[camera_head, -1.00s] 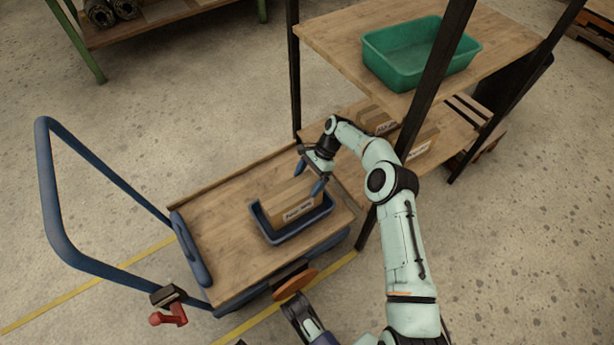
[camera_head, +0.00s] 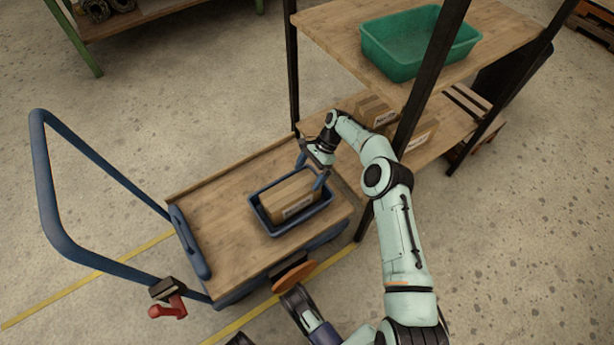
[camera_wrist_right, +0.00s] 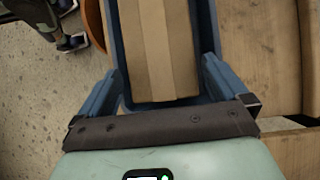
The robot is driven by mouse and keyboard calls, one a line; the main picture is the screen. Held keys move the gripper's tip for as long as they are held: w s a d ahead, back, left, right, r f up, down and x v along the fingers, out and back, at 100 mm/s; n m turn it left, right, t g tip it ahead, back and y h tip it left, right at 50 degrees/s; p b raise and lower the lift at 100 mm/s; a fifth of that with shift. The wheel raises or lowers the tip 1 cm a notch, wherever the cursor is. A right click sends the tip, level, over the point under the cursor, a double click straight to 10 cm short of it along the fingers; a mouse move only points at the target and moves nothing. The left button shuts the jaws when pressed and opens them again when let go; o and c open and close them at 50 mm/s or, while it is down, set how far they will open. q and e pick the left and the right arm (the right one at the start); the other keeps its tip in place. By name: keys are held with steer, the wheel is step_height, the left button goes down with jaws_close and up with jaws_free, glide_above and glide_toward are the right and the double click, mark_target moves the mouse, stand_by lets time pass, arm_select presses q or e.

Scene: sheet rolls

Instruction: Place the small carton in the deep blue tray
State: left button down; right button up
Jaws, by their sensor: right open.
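The small brown carton (camera_head: 290,197) with a white label lies inside the deep blue tray (camera_head: 276,232), which stands on the wooden deck of a cart. My right gripper (camera_head: 311,168) is open at the tray's far right end. In the right wrist view the carton (camera_wrist_right: 155,50) lies inside the tray (camera_wrist_right: 205,30), beyond the two blue fingers of my right gripper (camera_wrist_right: 160,92), which stand apart with nothing clearly held. Whether a finger touches the tray is hard to tell. My left gripper does not show.
The cart (camera_head: 215,235) has a blue push handle (camera_head: 45,185) at left. A shelf rack stands to the right, with a green bin (camera_head: 400,68) on its upper board and other cartons (camera_head: 420,138) below. A dark post (camera_head: 433,65) stands near my right arm.

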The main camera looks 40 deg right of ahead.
mark_target(294, 197)
steer(key=shift+v, duration=2.8)
